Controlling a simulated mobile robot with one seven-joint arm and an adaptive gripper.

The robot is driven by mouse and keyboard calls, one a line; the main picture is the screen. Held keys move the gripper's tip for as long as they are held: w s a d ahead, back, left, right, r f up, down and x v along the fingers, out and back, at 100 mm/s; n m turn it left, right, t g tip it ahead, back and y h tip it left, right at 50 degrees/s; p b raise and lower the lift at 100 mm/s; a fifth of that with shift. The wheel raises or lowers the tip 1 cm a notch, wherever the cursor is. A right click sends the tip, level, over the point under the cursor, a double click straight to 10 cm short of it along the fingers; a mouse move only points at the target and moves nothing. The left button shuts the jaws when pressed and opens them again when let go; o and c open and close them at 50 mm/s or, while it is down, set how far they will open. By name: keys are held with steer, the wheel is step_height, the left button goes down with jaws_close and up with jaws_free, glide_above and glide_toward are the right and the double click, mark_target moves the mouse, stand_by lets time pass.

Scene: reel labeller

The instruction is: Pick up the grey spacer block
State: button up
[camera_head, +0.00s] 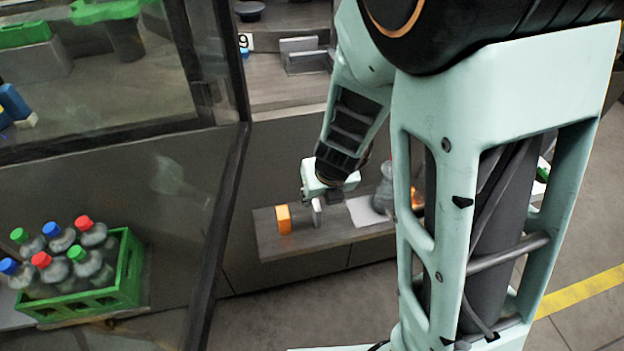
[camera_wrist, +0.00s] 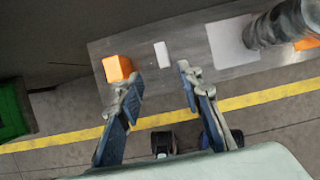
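The grey spacer block (camera_wrist: 162,54) is a small, pale, upright-looking piece on a narrow grey shelf (camera_wrist: 185,82). In the head view the block (camera_head: 317,212) stands just right of an orange block (camera_head: 283,219), with a gap between them. My gripper (camera_wrist: 160,86) is open and empty. In the wrist view its two fingers are spread wide, and the grey block shows beyond the gap between their tips, apart from both. In the head view my gripper (camera_head: 325,192) hangs just above the block; its fingertips are hard to make out there.
The orange block (camera_wrist: 117,69) lies close to the left finger. A pale flat pad (camera_wrist: 228,42) and a grey bottle (camera_wrist: 275,26) are to the right on the shelf, with another orange thing (camera_wrist: 306,43) beyond. A green crate of bottles (camera_head: 95,301) stands at left.

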mark_target(317, 206)
steer(key=b+x, duration=0.4)
steer(key=x, duration=0.1)
steer(key=shift+s+d, duration=0.1)
steer(key=b+x, duration=0.1)
steer(key=x, duration=0.1)
steer(key=b+x, duration=0.1)
steer(key=b, duration=0.1)
steer(key=b+x, duration=0.1)
steer(key=x, duration=0.1)
steer(key=shift+w+d+f, duration=0.15)
steer(key=shift+w+f, duration=0.1)
steer(key=shift+w, duration=0.15)
steer(key=shift+r, duration=0.1)
steer(key=shift+c, duration=0.3)
jaws_close()
